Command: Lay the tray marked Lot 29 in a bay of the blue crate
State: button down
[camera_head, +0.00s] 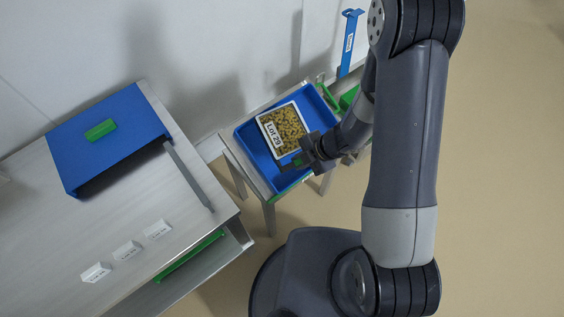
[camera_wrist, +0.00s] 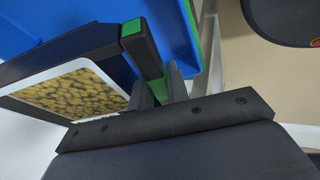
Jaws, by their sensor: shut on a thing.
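The tray marked Lot 29 (camera_head: 271,128) has a white rim and a yellow-brown food picture. In the head view it overlaps the upper left of the blue crate (camera_head: 259,164); whether it rests on the crate or hangs just above it is not clear. My gripper (camera_head: 304,157) is at the tray's right side, over the crate. The crate (camera_wrist: 60,25) shows behind.
The crate stands on a small stand beside a wall. A blue sloped housing (camera_head: 105,135) with a green block (camera_head: 100,130) sits on the grey bench at left, with several white label cards (camera_head: 127,250) in front. A blue upright post (camera_head: 349,43) stands behind right.

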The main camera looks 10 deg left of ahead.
jog(key=shift+s+a+n+g, duration=0.4)
jog(key=shift+s+a+n, duration=0.25)
jog(key=shift+n, duration=0.25)
jog(key=shift+f, duration=0.1)
jog(key=f+b, duration=0.2)
jog(key=w+a+f+b, duration=0.1)
jog(key=f+b, duration=0.1)
jog(key=a+f+b, duration=0.1)
jog(key=f+b, duration=0.1)
jog(key=shift+w+a+f, duration=0.1)
jog(key=shift+w+f, duration=0.2)
jog(key=shift+w, duration=0.05)
jog(key=shift+w+a+f+b, duration=0.15)
jog(key=shift+a+f+b, duration=0.05)
jog(key=shift+f, duration=0.25)
jog(key=shift+w+a+f+b, duration=0.15)
jog(key=shift+f+b, duration=0.05)
jog(key=shift+f, duration=0.2)
jog(key=shift+r+p, duration=0.1)
jog(key=shift+p, duration=0.3)
jog(key=c, duration=1.3)
grip_release()
jog(key=c, duration=0.3)
